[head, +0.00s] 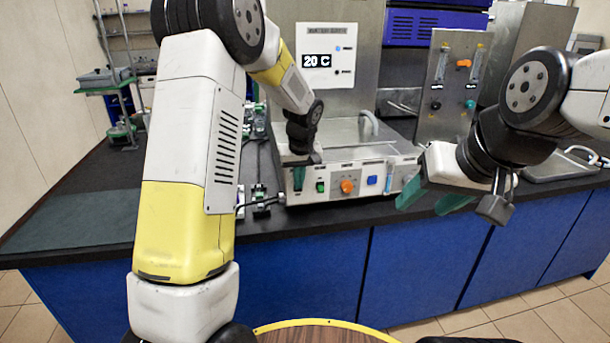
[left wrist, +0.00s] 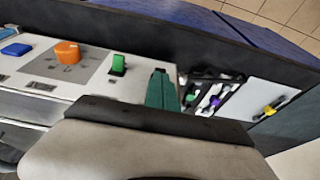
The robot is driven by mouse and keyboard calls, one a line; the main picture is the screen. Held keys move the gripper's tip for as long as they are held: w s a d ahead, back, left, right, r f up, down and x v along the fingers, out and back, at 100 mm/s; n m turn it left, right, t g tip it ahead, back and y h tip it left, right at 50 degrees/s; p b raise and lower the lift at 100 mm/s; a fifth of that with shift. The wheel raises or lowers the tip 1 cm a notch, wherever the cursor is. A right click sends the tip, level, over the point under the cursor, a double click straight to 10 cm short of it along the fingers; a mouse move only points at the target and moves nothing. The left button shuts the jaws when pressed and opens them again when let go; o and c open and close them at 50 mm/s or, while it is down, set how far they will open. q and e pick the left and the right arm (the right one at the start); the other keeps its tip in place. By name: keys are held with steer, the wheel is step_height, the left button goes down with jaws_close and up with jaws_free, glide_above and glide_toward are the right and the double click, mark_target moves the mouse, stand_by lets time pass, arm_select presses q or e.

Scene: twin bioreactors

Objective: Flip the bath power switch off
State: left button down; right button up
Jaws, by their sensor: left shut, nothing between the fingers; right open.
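The bath unit (head: 345,165) stands on the dark bench with its white front panel facing me. A green rocker switch (head: 320,187) is at the left of that panel, beside an orange knob (head: 347,186) and a blue button (head: 372,180). The green switch also shows in the left wrist view (left wrist: 118,65). My left gripper (head: 298,178) is shut and empty, at the panel's left end just left of the switch. Its green fingers (left wrist: 161,90) look apart from the switch in the left wrist view. My right gripper (head: 435,197) is open and empty, in front of the bench at right.
An upright panel (head: 450,85) with knobs and flow tubes stands behind my right gripper. A metal tray (head: 560,165) is at far right. Small clamps and cables (head: 262,200) lie left of the bath. A dark green mat (head: 75,220) lies clear at left.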

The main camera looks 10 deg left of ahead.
arm_select(q)
steer(key=shift+s+d+f+t, duration=0.15)
steer(key=shift+s+f+t, duration=0.45)
steer(key=shift+f+t, duration=0.1)
steer(key=shift+w, duration=0.1)
steer(key=shift+w+a+r, duration=0.2)
steer(key=shift+w+r, duration=0.2)
steer(key=shift+w, duration=0.2)
